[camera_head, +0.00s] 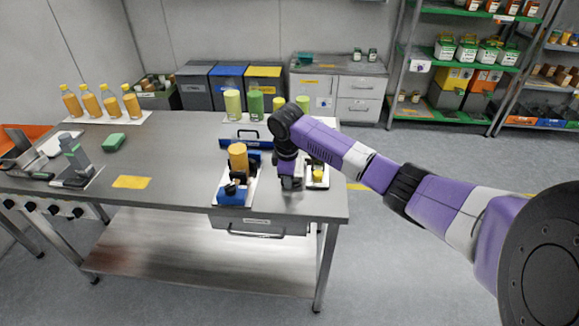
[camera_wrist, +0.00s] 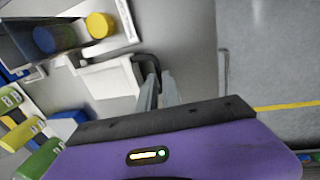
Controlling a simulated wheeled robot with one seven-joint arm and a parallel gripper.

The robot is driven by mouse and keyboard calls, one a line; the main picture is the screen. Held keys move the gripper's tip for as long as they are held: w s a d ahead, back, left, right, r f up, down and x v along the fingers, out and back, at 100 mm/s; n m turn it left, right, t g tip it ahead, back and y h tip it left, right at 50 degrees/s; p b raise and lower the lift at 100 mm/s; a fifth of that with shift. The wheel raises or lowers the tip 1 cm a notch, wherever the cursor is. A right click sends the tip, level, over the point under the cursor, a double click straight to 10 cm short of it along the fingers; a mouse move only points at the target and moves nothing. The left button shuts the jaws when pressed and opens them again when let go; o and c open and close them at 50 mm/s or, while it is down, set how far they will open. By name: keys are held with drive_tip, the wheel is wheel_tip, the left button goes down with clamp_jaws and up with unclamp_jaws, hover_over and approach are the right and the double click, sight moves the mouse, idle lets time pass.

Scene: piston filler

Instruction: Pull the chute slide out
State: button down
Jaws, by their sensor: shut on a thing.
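In the wrist view a pale, flat slide piece (camera_wrist: 108,78), which looks like the chute slide, sticks out beside a light base plate. A dark looped handle (camera_wrist: 146,63) is at its end. My gripper (camera_wrist: 158,88) has its two grey fingers at this handle and is shut on it. In the head view my gripper (camera_head: 291,184) is low over the table, right of the blue filler stand (camera_head: 235,192). The slide and handle are hidden there behind my gripper. A yellow cylinder (camera_wrist: 99,25) stands on the base plate near the slide; it also shows in the head view (camera_head: 318,175).
An orange cylinder (camera_head: 238,157) stands on the blue stand. Green and yellow containers (camera_head: 255,104) stand at the table's back edge, behind my gripper. Orange bottles (camera_head: 100,103) stand at the far left. A drawer (camera_head: 258,228) hangs under the front edge.

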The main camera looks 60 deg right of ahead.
drive_tip(key=shift+s+a, duration=0.1)
drive_tip(key=shift+a, duration=0.15)
drive_tip(key=c, duration=1.5)
unclamp_jaws()
drive_tip(key=shift+a, duration=0.1)
drive_tip(key=shift+s+a+r+b, duration=0.1)
drive_tip(key=shift+a+r+b, duration=0.1)
drive_tip(key=shift+r, duration=1.1)
drive_tip(key=shift+s+a+r+b, duration=0.1)
drive_tip(key=shift+a+r, duration=0.1)
drive_tip(key=shift+r, duration=1.05)
drive_tip(key=shift+s+a+r+b, duration=0.1)
drive_tip(key=shift+a+r+b, duration=0.1)
drive_tip(key=shift+r, duration=1.1)
